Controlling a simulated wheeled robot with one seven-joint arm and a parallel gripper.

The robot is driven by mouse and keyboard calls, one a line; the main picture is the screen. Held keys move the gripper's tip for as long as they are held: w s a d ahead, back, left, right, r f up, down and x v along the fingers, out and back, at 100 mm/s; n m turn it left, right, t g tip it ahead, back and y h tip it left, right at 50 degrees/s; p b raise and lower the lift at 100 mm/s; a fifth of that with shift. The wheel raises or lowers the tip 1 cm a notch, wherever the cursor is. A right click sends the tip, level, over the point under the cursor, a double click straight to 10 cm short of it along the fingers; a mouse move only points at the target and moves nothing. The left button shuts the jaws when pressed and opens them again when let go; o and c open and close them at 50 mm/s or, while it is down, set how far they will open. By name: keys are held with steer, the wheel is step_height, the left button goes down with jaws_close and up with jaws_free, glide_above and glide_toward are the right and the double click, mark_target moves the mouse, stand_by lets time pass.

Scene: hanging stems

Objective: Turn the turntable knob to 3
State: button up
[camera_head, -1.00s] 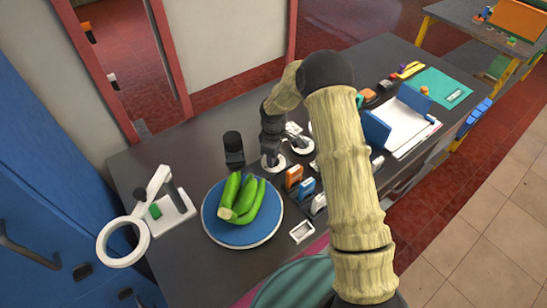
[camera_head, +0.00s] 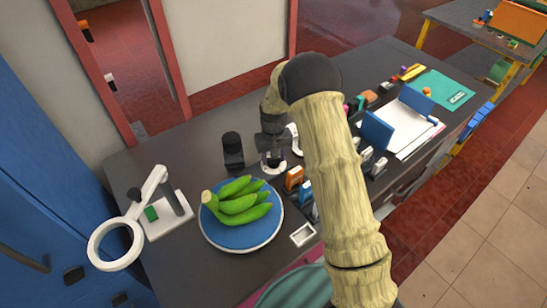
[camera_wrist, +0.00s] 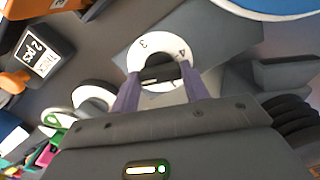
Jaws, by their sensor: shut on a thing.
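The turntable (camera_head: 225,236) is a blue disc with a pale rim on the grey table, bearing a bunch of green bananas (camera_head: 241,203). Its edge also shows in the wrist view (camera_wrist: 275,10). The knob's white dial (camera_head: 266,168) lies behind it, largely under my gripper (camera_head: 272,158). In the wrist view the dial (camera_wrist: 146,50) shows a 3 at upper left and a 4 at upper right. My gripper (camera_wrist: 157,84) is shut on the dark grip bar at the knob's middle. I cannot tell which number the knob points at.
A black upright block (camera_head: 233,148) stands left of my gripper. A magnifier stand (camera_head: 170,215) is left of the turntable. Orange and blue tagged items (camera_head: 294,178) stand close on the right, and a small white tray (camera_head: 302,234) lies in front.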

mark_target(273, 158)
steer(key=m, duration=0.3)
steer(key=shift+r+m, duration=0.1)
steer(key=shift+m, duration=0.3)
steer(key=m, duration=0.3)
steer(key=shift+m, duration=0.3)
steer(key=m+p, duration=0.1)
steer(key=m, duration=0.5)
steer(key=shift+w, duration=0.1)
steer(key=o, duration=1)
step_height(273, 158, up, 17)
steer(key=shift+r+b, duration=0.15)
steer(key=shift+b, duration=0.9)
